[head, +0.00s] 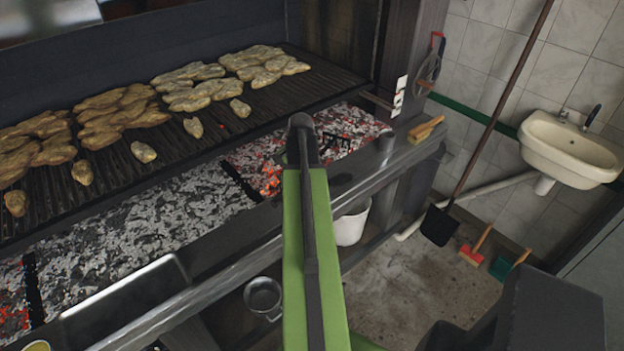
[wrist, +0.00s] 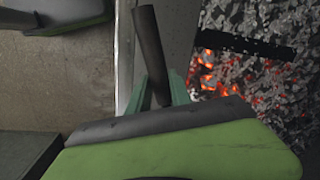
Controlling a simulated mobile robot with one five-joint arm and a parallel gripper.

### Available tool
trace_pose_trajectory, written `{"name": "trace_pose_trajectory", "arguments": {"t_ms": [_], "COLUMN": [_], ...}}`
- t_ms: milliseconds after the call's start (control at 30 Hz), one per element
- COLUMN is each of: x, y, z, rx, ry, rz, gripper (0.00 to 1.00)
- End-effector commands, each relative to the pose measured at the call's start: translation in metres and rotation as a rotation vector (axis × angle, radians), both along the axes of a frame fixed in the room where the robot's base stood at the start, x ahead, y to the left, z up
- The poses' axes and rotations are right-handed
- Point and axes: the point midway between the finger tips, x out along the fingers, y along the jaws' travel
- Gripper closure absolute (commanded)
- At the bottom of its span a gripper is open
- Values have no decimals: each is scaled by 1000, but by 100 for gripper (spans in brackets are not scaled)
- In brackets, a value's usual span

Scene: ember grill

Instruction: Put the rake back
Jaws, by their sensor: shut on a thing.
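My gripper (wrist: 165,92) shows in the wrist view as green fingers shut on a dark round handle, which I take to be the rake's (wrist: 150,45). The handle stands tilted between the fingers, its blunt end towards the top of the picture. In the head view my green arm reaches to the grill's front ledge, and the dark wrist hides the fingers. A dark rod runs along the arm there; I cannot tell whether it is the rake. A black toothed shape (head: 335,142) lies over the glowing coals just right of my wrist; I cannot tell whether it is the rake's head.
Grilled meat pieces (head: 200,88) lie on the grate above the ember bed (head: 150,240). A brush (head: 426,130) sits at the ledge's right end. A long-handled shovel (head: 440,226) leans by the sink (head: 570,148). A white bucket (head: 351,226) and metal pot (head: 263,296) stand below the ledge.

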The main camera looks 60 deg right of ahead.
Motion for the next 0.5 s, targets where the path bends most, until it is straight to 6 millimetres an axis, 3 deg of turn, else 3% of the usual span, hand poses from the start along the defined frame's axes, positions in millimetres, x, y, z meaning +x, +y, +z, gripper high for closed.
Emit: {"name": "trace_pose_trajectory", "arguments": {"t_ms": [33,100,200,300,500], "x": [-5,-13,-23,-29,-30], "y": [-27,-56,-85,-99,-101], "z": [-11,-16,-19,-20,-21], "rx": [-23,-52,-85,-99,-103], "ry": [-3,-8,-16,-22,-23], "rz": [-81,-186,-295,-349,-363], "gripper": [100,100,100,100,100]}}
